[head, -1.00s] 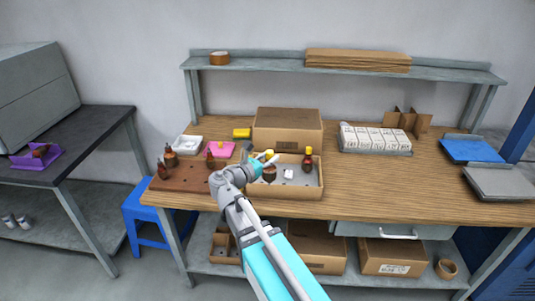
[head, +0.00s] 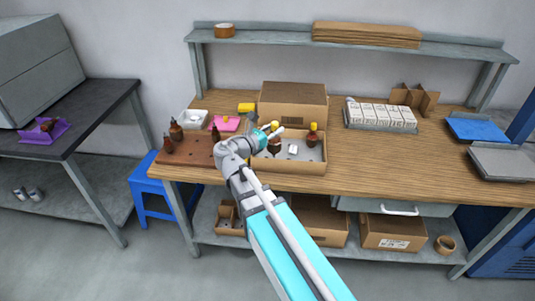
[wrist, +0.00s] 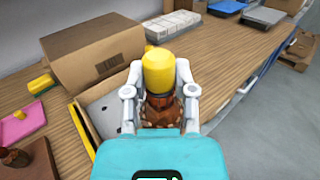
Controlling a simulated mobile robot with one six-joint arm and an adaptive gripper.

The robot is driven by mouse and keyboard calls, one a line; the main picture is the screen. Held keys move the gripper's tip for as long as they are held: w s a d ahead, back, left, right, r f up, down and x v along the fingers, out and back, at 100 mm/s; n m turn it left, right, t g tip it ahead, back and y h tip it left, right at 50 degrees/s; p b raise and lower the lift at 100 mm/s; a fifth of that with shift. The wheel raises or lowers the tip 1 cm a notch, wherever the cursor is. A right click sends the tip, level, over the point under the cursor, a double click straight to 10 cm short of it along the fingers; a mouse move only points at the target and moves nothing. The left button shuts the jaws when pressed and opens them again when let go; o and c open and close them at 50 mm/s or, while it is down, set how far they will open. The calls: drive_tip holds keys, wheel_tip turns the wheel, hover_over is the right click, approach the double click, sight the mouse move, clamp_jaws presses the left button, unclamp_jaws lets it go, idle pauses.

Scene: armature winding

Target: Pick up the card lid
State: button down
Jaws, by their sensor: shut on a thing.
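A closed-looking brown card box shape (head: 292,106), which may be the card lid, stands on the bench behind an open card tray (head: 297,168). It also shows at upper left in the wrist view (wrist: 92,48). My gripper (head: 272,132) is at the tray's left part, apart from the box shape. In the wrist view its two fingers (wrist: 160,84) are shut on a brown armature (wrist: 160,109) with a yellow top (wrist: 158,70). I cannot tell whether the armature touches the tray floor. The fingers and palm hide part of it.
A second yellow-topped armature (head: 313,139) and a white block (head: 293,149) are in the tray. A brown board (head: 190,153) with armatures lies left. White cartons (head: 381,115) stand right. A shelf (head: 270,37) runs above. The bench front right is clear.

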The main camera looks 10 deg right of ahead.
drive_tip(key=shift+r+p, duration=0.3)
drive_tip(key=shift+r, duration=0.25)
drive_tip(key=shift+w+f, duration=0.1)
drive_tip(key=shift+f, duration=0.05)
drive_tip(key=w+f+b, duration=0.9)
drive_tip(key=w, duration=0.4)
drive_tip(key=shift+r, duration=0.1)
